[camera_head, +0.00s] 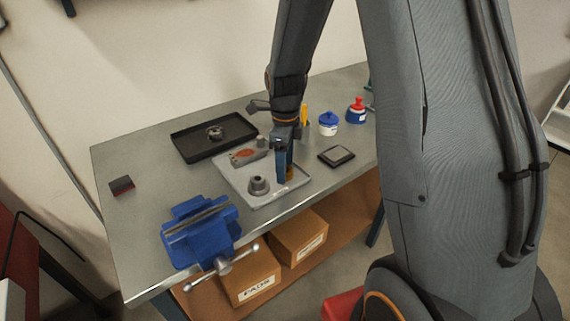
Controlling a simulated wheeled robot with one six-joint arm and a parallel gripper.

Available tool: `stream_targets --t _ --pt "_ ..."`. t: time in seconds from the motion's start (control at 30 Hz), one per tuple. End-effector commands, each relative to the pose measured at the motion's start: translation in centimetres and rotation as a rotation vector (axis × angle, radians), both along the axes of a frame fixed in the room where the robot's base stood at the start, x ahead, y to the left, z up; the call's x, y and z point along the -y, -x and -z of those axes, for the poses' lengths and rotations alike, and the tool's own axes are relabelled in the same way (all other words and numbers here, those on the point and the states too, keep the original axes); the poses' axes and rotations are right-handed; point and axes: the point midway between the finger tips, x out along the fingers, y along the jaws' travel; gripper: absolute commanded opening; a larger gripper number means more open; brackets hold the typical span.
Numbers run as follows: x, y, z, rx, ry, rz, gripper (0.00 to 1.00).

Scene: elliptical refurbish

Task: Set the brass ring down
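My gripper (284,176) points down over the right part of a light grey tray (262,201) on the workbench. A small brass-coloured patch (291,173) shows at the right of its fingertips. It may be the brass ring, but it is mostly hidden by the fingers. I cannot tell whether the fingers are closed on it, or whether it touches the tray. A grey stepped round part (259,186) stands on the tray left of my gripper. A grey housing with a reddish-orange face (244,156) lies at the tray's back.
A black tray (190,151) with a round metal part (215,132) lies behind left. A blue vise (200,233) is clamped at the front edge. A dark square pad (336,156), a blue-lidded jar (328,124) and a red-topped bottle (356,110) are at right. The left bench surface is mostly clear.

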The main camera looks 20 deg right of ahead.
Motion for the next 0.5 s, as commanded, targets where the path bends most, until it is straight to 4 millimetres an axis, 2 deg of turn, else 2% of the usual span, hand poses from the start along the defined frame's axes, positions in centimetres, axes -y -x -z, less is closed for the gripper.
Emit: stream_targets --t 0.27,0.37,0.5 --pt "0.0 0.0 -0.1 0.000 0.000 0.000 0.56" --pt "0.0 -0.1 -0.6 0.002 0.000 0.000 0.56" --pt "0.0 -0.2 -2.2 0.005 0.000 0.000 0.56"
